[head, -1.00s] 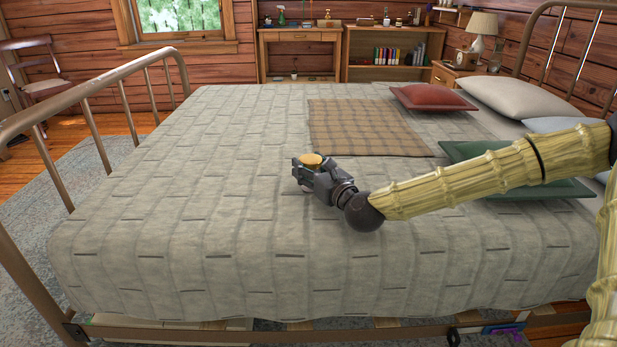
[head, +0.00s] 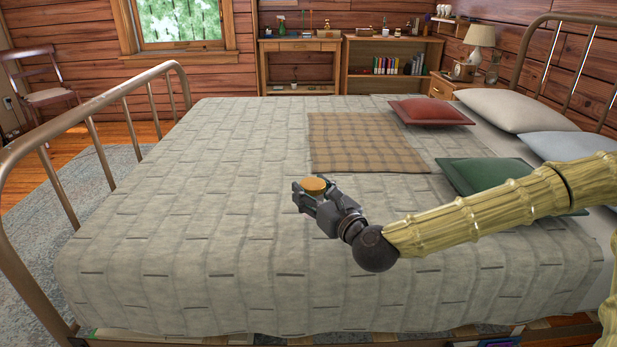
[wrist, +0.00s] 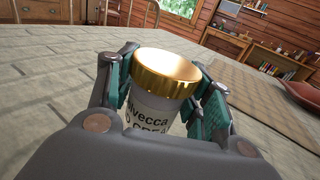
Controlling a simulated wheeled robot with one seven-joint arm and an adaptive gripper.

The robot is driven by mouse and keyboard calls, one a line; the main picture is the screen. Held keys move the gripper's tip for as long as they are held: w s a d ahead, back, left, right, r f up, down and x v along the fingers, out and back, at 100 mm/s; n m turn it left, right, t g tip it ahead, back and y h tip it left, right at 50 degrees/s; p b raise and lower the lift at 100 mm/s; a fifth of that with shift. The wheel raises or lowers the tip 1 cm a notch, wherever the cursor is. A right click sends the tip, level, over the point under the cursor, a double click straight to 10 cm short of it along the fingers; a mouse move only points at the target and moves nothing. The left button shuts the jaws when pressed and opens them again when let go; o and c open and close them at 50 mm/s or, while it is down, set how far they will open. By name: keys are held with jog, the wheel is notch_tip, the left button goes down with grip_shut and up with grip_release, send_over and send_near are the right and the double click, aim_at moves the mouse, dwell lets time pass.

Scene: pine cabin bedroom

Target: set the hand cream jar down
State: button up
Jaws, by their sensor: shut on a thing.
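The hand cream jar has a gold lid and a pale body with dark lettering. It stands upright between the fingers in the wrist view (wrist: 165,88), and its gold lid shows in the head view (head: 314,185). My gripper (head: 307,193) is shut on the jar's sides, with a teal-padded finger on each side in the wrist view (wrist: 163,95). The gripper is low over the grey-beige quilt of the bed (head: 190,225). The jar's base is hidden, so I cannot tell whether it touches the quilt.
A plaid blanket (head: 365,143) lies flat behind the gripper. A red cushion (head: 430,110), a green cushion (head: 480,174) and pale pillows (head: 515,110) lie to the right. A metal footboard (head: 100,125) stands at the left. The quilt left of the gripper is clear.

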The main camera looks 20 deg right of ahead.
jog(key=s+a+p, duration=0.1)
jog(key=s+p, duration=0.5)
jog(key=p, duration=0.3)
jog(key=shift+s+a+r, duration=0.15)
jog(key=shift+a+r, duration=0.1)
jog(key=shift+r, duration=0.15)
jog(key=shift+p, duration=0.4)
